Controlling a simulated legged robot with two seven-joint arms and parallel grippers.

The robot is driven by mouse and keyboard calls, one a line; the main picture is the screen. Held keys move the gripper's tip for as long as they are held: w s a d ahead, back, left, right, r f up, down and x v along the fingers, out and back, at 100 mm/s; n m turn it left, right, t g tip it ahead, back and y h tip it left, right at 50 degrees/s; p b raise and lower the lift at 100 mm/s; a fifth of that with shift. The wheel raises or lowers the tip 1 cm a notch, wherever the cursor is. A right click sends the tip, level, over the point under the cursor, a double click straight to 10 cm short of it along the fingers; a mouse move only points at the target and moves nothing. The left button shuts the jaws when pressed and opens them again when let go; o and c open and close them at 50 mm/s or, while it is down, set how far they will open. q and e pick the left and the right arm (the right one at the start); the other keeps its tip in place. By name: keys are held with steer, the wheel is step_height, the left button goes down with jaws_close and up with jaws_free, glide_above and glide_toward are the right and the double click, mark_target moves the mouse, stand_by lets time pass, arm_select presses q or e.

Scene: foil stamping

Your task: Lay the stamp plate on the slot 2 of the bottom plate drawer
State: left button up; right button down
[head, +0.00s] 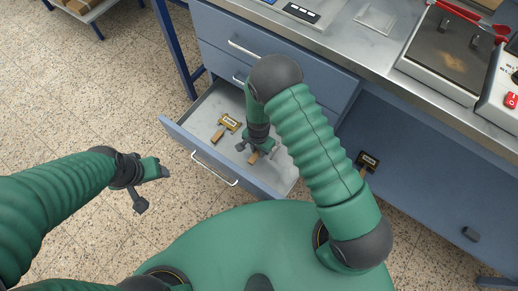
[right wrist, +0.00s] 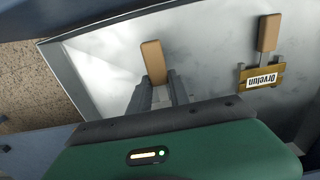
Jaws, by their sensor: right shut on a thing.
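The open bottom drawer (head: 289,178) has a pale metal floor, which also fills the right wrist view (right wrist: 100,62). My right gripper (head: 257,150) reaches down into it and is shut on the stamp plate. The plate's tan wooden handle (head: 252,158) sticks out past the fingertips; it also shows in the right wrist view (right wrist: 153,60). The plate's face is hidden, and I cannot tell whether it touches the drawer floor. My left gripper (head: 152,187) is open and empty, left of the drawer.
A brass stamp plate (head: 231,121) labelled "Orvelun" lies in the drawer, with a wooden handle; it shows in the right wrist view (right wrist: 262,77). Another dark-labelled plate (head: 368,160) is by the blue cabinet panel. The counter (head: 345,45) overhangs closed drawers. A table leg (head: 174,50) stands left.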

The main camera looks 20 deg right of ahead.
steer(key=f, duration=0.1)
steer(key=d+f+b, duration=0.1)
steer(key=f, duration=0.1)
steer(key=shift+f+b, duration=0.45)
steer(key=shift+b, duration=0.05)
steer(key=shift+f, duration=0.3)
steer(key=shift+a+f+b, duration=0.3)
steer(key=shift+f+b, duration=0.15)
arm_select(q)
steer(key=f, duration=0.3)
steer(key=shift+d+f, duration=0.15)
steer(key=shift+d, duration=0.2)
arm_select(e)
steer(key=shift+d, duration=0.1)
steer(key=c, duration=1.1)
jaws_free()
